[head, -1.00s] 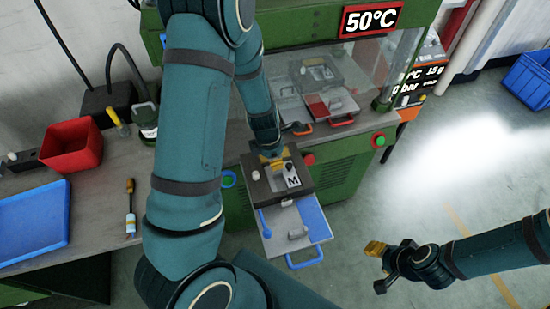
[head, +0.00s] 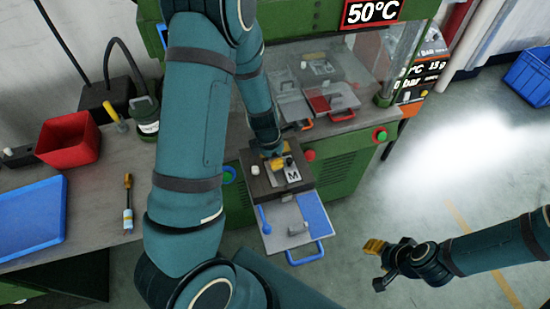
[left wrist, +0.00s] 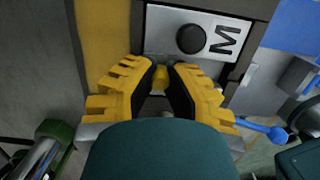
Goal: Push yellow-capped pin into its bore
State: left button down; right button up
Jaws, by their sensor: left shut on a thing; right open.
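My left gripper (left wrist: 160,85) is shut on the yellow-capped pin (left wrist: 161,75); only the yellow cap shows between its fingers in the left wrist view. The pin's shank and its bore are hidden. In the head view the left gripper (head: 273,156) is low over the dark mould block (head: 257,186), beside the metal plate marked M (head: 293,174). The plate (left wrist: 158,32) carries a round black knob (left wrist: 191,39) just beyond the fingertips. My right gripper (head: 376,264) is open and empty, away over the floor at the lower right.
A pull-out tray with a blue handle (head: 306,257) holds a small grey part. The green press (head: 344,150) stands behind, with red-handled pieces inside. On the left bench are a red bin (head: 68,140), a blue tray (head: 32,222) and a screwdriver (head: 128,203).

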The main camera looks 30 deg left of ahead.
pick_arm(q)
jog(key=c, duration=1)
grip_release()
notch_tip(320, 180, up, 12)
jog(key=s+a, duration=0.1)
jog(key=shift+s+a, duration=0.15)
jog(key=shift+s+f, duration=0.1)
jog(key=shift+f, duration=0.05)
